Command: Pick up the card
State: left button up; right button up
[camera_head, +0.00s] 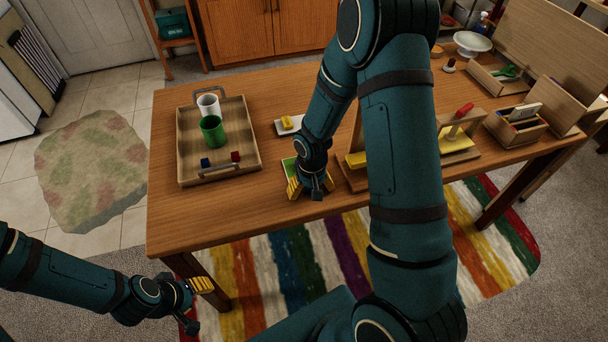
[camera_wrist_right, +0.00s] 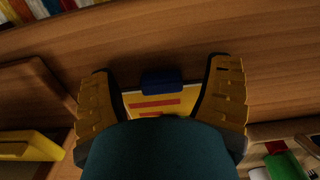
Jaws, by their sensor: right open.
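A card shows in the right wrist view (camera_wrist_right: 150,104), pale with red stripes and a yellow border. A small blue piece (camera_wrist_right: 162,80) is at its upper edge. In the head view only a green and yellow part of the card (camera_head: 288,168) shows on the table, partly hidden by my right gripper (camera_head: 311,186). That gripper is open over the card, with one yellow finger on each side of it in the wrist view. My left gripper (camera_head: 195,304) is low, beside the table's front left corner, with its fingers apart and empty.
A wooden tray (camera_head: 250,140) holds a white cup (camera_head: 208,105) and a green cup (camera_head: 213,131). A small white tray (camera_head: 280,128) carries a yellow item. A wooden stand (camera_head: 352,178) is close right of my right gripper. Wooden boxes (camera_head: 515,127) stand at the right.

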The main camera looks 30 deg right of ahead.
jog(key=c, duration=1.2)
jog(key=shift+o, duration=0.2)
jog(key=shift+r, duration=0.15)
